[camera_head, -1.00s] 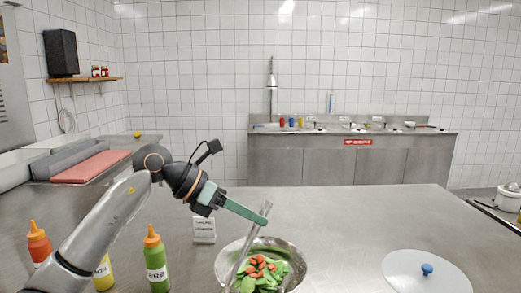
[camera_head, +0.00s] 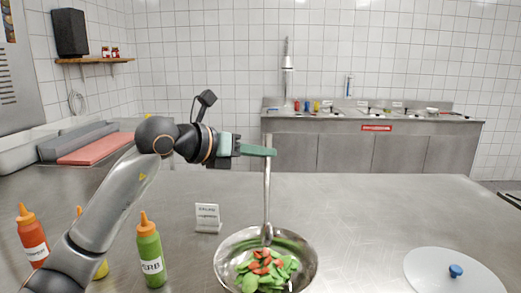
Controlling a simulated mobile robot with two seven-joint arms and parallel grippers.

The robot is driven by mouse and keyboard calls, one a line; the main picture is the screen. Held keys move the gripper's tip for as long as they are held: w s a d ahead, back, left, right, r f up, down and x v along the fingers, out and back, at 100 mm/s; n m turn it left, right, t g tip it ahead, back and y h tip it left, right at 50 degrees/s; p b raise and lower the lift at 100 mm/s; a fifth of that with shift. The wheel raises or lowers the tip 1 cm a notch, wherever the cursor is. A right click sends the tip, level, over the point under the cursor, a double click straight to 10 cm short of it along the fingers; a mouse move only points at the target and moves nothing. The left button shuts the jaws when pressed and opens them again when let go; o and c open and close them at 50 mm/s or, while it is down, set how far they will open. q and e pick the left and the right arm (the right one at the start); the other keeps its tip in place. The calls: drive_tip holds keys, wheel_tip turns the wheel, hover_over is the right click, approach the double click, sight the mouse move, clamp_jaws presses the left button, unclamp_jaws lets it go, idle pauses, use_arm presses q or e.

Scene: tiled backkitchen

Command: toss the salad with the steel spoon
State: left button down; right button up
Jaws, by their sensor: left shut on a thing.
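The salad bowl (camera_head: 226,245) is a round steel bowl on the steel table, at the lower middle of the head view. The salad (camera_head: 268,268) in it is green leaves with red pieces heaped on top. My left gripper (camera_head: 270,152) is above the bowl, shut on the upper part of the steel spoon (camera_head: 267,195). The spoon hangs nearly upright, with its lower end at the far side of the salad; whether it touches the leaves I cannot tell. My right gripper is not in view.
A green bottle (camera_head: 150,255) stands left of the bowl, with a red bottle (camera_head: 33,238) and a partly hidden yellow one beside my left arm. A small sign (camera_head: 208,217) stands behind the bowl. A white lid (camera_head: 430,268) with a blue knob lies at right. The table between is clear.

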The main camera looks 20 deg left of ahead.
use_arm(q)
wheel_tip(320, 180, down, 10)
drive_tip(key=b, duration=0.7)
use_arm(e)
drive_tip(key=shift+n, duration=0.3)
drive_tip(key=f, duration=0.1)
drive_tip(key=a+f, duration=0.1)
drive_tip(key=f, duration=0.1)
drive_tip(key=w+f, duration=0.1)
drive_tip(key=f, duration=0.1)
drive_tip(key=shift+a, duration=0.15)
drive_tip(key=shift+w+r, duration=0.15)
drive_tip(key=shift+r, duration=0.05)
use_arm(q)
drive_tip(key=shift+w, duration=0.15)
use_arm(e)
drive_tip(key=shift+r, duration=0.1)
